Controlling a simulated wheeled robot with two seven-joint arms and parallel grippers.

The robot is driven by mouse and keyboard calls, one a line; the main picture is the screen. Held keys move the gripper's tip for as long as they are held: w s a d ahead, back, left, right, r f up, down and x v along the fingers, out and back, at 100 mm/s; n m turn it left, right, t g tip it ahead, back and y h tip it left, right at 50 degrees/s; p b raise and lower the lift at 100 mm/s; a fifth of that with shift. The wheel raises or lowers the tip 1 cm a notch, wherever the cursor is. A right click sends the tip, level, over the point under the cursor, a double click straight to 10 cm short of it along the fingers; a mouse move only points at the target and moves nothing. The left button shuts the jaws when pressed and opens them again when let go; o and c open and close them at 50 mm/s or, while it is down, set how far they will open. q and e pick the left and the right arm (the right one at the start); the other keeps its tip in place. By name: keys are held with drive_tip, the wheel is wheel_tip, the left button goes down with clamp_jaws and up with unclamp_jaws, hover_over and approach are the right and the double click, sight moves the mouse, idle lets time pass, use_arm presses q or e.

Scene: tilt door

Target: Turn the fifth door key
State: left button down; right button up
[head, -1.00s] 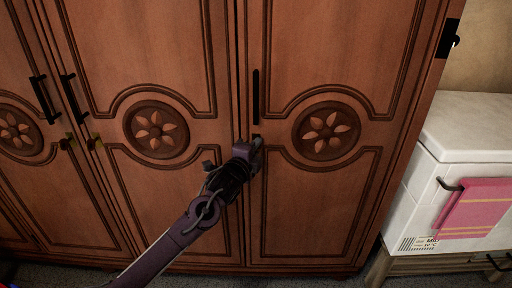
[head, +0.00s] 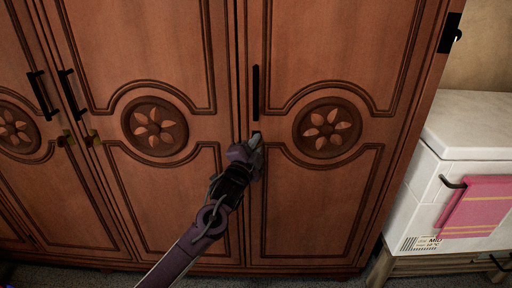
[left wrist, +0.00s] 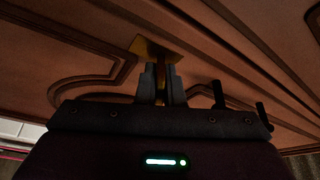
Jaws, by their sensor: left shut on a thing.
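The rightmost wardrobe door (head: 320,200) in view is brown wood with a round flower carving. It looks closed. My left gripper (head: 257,142) is at its left edge, just below the black bar handle (head: 256,92). The key is hidden behind the gripper in the head view. In the left wrist view, a brass key (left wrist: 171,60) stands out from a brass plate (left wrist: 150,47) on the door. The grey fingers of my left gripper (left wrist: 162,84) are shut on it. My right gripper is not in view.
Two more brass keys (head: 66,138) (head: 92,138) sit below black handles (head: 42,96) (head: 72,94) on doors to the left. A white cabinet (head: 470,125) with a pink towel (head: 475,207) stands at the right. Some carpeted floor shows along the bottom.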

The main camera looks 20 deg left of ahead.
use_arm(q)
drive_tip(key=n+t+y+b, duration=0.1)
drive_tip(key=n+y, duration=0.1)
drive_tip(key=n, duration=0.3)
drive_tip(key=n+t+y+b, duration=0.1)
drive_tip(key=n+y, duration=0.1)
drive_tip(key=n, duration=0.3)
drive_tip(key=shift+f+n+b, duration=0.15)
drive_tip(key=shift+n+b, duration=0.15)
drive_tip(key=shift+n, duration=0.1)
drive_tip(key=shift+n+y+b, duration=0.3)
drive_tip(key=shift+n+y, duration=0.6)
drive_tip(key=shift+n, duration=0.7)
drive_tip(key=shift+n+y+b, duration=0.25)
drive_tip(key=shift+n+y, duration=0.65)
drive_tip(key=shift+n, duration=0.7)
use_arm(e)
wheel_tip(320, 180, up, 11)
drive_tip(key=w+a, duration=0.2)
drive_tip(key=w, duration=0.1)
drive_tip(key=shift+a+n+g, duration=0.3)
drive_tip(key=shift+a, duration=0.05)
use_arm(q)
drive_tip(key=c, duration=1.6)
unclamp_jaws()
drive_tip(key=shift+o, duration=0.2)
drive_tip(key=v, duration=0.7)
drive_tip(key=shift+s+d, duration=0.2)
drive_tip(key=shift+s, duration=0.2)
